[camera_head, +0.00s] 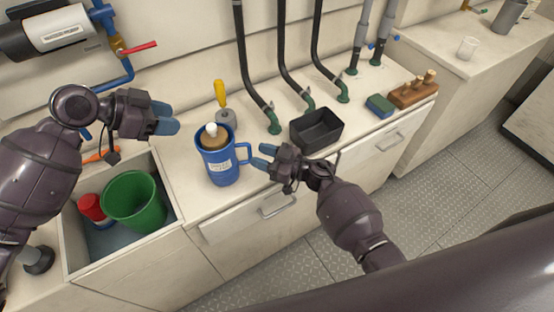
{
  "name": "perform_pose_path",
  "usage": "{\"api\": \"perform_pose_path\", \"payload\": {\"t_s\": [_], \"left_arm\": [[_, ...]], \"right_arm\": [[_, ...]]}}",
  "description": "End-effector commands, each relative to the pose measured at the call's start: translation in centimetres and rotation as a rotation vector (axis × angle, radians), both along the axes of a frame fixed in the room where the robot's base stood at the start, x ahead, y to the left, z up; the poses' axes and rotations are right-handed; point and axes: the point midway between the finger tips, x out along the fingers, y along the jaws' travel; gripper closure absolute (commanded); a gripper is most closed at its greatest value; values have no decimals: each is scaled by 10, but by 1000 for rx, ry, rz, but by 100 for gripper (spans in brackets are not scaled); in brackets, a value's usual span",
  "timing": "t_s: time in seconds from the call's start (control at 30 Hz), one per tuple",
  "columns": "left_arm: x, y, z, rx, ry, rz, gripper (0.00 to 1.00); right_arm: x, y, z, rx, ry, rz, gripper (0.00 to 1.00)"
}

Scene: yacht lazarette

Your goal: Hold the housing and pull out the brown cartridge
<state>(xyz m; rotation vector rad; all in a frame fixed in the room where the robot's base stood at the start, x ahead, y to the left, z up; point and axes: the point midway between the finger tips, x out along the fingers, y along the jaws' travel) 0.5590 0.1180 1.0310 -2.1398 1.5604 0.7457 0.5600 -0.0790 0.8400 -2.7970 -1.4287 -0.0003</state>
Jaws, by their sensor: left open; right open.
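The housing is a blue cup-shaped body (221,168) with a white label and a side handle, standing upright on the counter. The brown cartridge (214,142) sits in it, with its brown top and a white knob showing above the rim; its lower part is hidden inside. My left gripper (168,117) is open and empty, to the left of the housing and above the counter and bin. My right gripper (264,157) is open, close to the handle on the housing's right side; I cannot tell whether it touches the handle.
A black tray (316,129) stands right of the housing. Black hoses (284,60) rise at the back. An open bin holds a green bucket (134,201) and a red object (92,207). A sponge (379,105) lies farther right.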

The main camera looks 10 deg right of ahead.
Motion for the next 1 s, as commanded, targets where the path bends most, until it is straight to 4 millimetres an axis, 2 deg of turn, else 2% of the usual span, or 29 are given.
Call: {"api": "perform_pose_path", "payload": {"t_s": [0.23, 0.57, 0.87, 1.0], "left_arm": [[0, 0, 0, 0, 0, 0, 57], [0, 0, 0, 0, 0, 0, 57], [0, 0, 0, 0, 0, 0, 57], [0, 0, 0, 0, 0, 0, 57]], "right_arm": [[12, 16, 0, 0, 0, -1, 58], [13, 18, 0, -1, 0, -1, 58], [13, 18, 0, -1, 0, -1, 100], [13, 18, 0, -1, 0, -1, 100]]}}
